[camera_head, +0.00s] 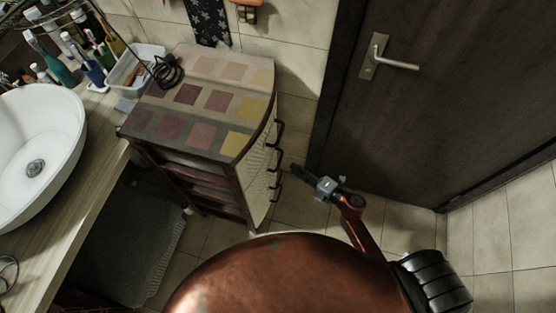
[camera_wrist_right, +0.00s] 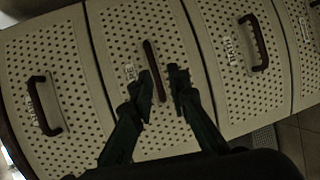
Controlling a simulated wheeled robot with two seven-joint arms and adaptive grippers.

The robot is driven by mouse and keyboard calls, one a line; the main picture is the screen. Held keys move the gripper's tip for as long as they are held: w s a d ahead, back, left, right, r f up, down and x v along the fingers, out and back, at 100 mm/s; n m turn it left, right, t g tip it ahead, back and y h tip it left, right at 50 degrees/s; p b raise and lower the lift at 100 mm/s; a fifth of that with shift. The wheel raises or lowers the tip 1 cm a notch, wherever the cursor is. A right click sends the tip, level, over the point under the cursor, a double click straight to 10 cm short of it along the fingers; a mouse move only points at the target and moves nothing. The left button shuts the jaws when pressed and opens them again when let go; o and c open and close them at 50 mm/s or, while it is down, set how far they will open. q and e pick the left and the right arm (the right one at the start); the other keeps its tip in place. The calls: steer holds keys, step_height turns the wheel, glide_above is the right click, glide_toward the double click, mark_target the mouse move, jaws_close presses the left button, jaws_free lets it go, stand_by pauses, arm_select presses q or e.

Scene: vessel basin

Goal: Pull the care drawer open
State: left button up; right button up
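A small dark wood cabinet (camera_head: 190,147) with a curved front of pale, perforated drawers stands left of the door. In the right wrist view the middle drawer (camera_wrist_right: 118,22) has a dark bar handle (camera_wrist_right: 149,54) and a small label (camera_wrist_right: 130,72) that I cannot read for certain. My right gripper (camera_wrist_right: 161,72) is open, with one fingertip on either side of this handle. I cannot tell whether the fingers touch it. In the head view the right gripper (camera_head: 296,171) is just right of the cabinet front. The drawers look closed. My left gripper is not in view.
Neighbouring drawers carry similar handles, one to the left (camera_wrist_right: 37,105) and one to the right (camera_wrist_right: 256,42). A dark door (camera_head: 430,110) with a metal lever (camera_head: 395,63) is on the right. A counter with a white basin (camera_head: 35,125) is on the left. Tiled floor (camera_head: 300,205) shows.

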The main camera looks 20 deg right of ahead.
mark_target(280, 160)
steer(key=shift+n, duration=0.5)
steer(key=x, duration=0.2)
steer(key=b+x, duration=0.1)
steer(key=x, duration=0.2)
steer(key=a+r+x, duration=0.1)
steer(key=x, duration=0.2)
steer(key=shift+s, duration=0.1)
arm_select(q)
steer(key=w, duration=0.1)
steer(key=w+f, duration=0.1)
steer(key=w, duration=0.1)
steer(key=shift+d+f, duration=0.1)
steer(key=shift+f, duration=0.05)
arm_select(e)
steer(key=shift+c, duration=0.3)
jaws_close()
